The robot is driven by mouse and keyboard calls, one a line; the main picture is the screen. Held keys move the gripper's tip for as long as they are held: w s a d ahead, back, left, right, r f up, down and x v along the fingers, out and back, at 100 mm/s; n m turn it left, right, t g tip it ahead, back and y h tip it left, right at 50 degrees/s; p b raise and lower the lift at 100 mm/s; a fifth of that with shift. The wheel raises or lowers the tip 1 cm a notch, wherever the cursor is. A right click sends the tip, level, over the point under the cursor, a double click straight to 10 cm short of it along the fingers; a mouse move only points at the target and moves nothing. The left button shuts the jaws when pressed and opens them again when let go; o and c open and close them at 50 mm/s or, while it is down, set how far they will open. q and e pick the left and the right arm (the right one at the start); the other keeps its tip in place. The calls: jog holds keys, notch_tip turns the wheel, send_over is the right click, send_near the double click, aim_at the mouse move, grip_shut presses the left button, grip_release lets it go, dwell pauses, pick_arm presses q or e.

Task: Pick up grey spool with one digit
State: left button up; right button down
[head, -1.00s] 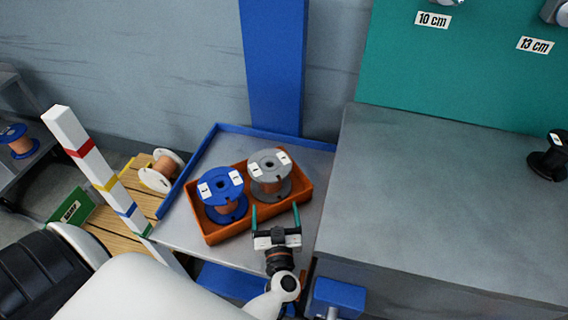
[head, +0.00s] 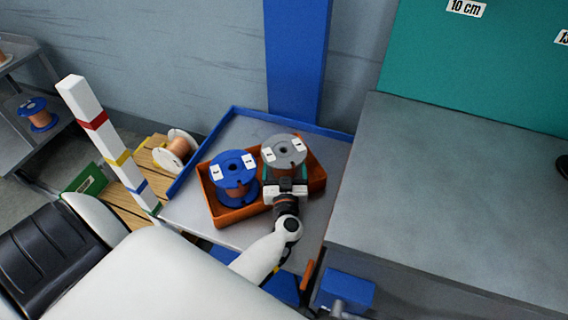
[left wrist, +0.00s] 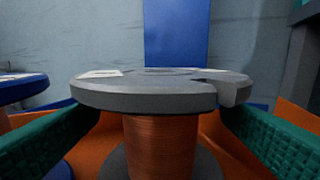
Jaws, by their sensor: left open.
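The grey spool (head: 284,150) stands upright in the orange bin, wound with copper wire, with white labels on its top flange. In the left wrist view the grey spool (left wrist: 160,92) fills the middle, its copper core below the flange. My left gripper (head: 285,180) is at the near side of the grey spool. Its green fingers (left wrist: 160,135) are open, one on each side of the copper core, below the top flange. A gap shows between the fingers and the core. The label digits are too small to read surely. My right gripper is not in view.
A blue spool (head: 234,170) stands just left of the grey one in the orange bin (head: 232,219). The bin is on a grey table with a blue rim (head: 283,119). A blue post (head: 296,60) rises behind. A grey worktop (head: 440,190) at right is mostly clear.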

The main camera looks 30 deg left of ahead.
pick_arm(q)
jog(key=shift+x, duration=1.1)
jog(key=c, duration=1.2)
jog(key=shift+c, duration=1.3)
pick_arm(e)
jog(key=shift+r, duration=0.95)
pick_arm(q)
jog(key=shift+r, duration=0.15)
